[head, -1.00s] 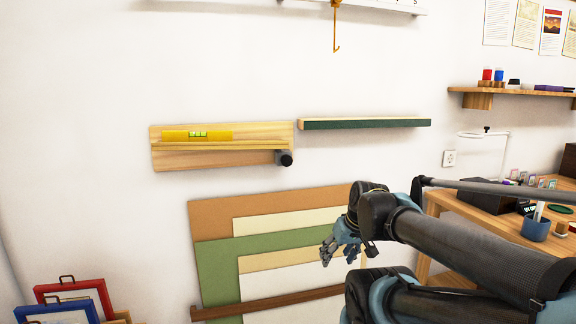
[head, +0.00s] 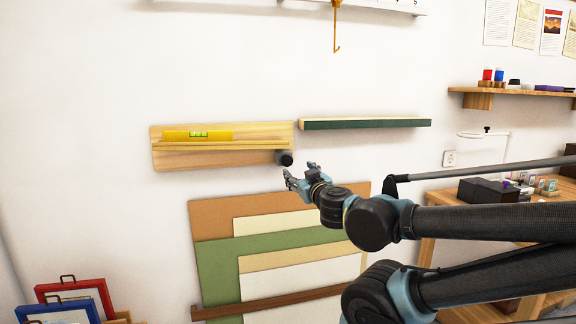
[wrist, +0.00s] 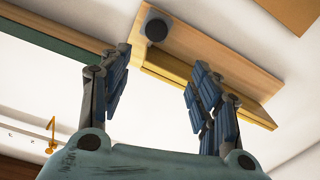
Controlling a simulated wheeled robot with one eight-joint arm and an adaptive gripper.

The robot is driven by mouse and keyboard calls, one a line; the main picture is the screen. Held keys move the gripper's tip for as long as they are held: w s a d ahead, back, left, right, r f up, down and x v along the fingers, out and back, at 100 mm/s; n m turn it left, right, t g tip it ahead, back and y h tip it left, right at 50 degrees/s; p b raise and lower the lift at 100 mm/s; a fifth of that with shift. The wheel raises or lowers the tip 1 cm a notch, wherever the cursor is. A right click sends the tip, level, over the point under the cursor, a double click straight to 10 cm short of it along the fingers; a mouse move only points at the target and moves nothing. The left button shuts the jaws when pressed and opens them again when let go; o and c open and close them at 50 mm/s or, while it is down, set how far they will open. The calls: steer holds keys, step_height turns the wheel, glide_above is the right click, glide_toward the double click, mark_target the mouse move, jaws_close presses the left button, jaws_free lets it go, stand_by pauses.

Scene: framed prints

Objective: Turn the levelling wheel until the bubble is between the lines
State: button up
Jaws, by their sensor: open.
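The levelling wheel (head: 285,158) is a dark round knob at the lower right corner of a wooden board (head: 215,160) on the wall. A yellow spirit level (head: 175,136) with a green vial (head: 199,134) rests on the board's ledge; the bubble is too small to place against the lines. My gripper (head: 288,178) is open and empty, just below and right of the wheel. In the wrist view the wheel (wrist: 157,27) shows beyond the open fingers (wrist: 160,75), between them and apart from both.
A green-fronted shelf (head: 365,124) is on the wall to the right of the board. Large coloured sheets (head: 215,265) lean below. A wooden desk (head: 430,240) with boxes stands at right. Framed prints (head: 75,290) stand at lower left.

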mark_target(288, 161)
steer(key=shift+h, duration=0.3)
steer(key=shift+d+f+x, duration=0.1)
steer(key=shift+x, duration=2.75)
steer(key=shift+d+f+x, duration=0.1)
steer(key=shift+x, duration=2.8)
steer(key=shift+d+f+x, duration=0.1)
steer(key=shift+f+x, duration=0.05)
steer(key=shift+x, duration=2.7)
steer(key=shift+w, duration=0.1)
steer(key=c, duration=1)
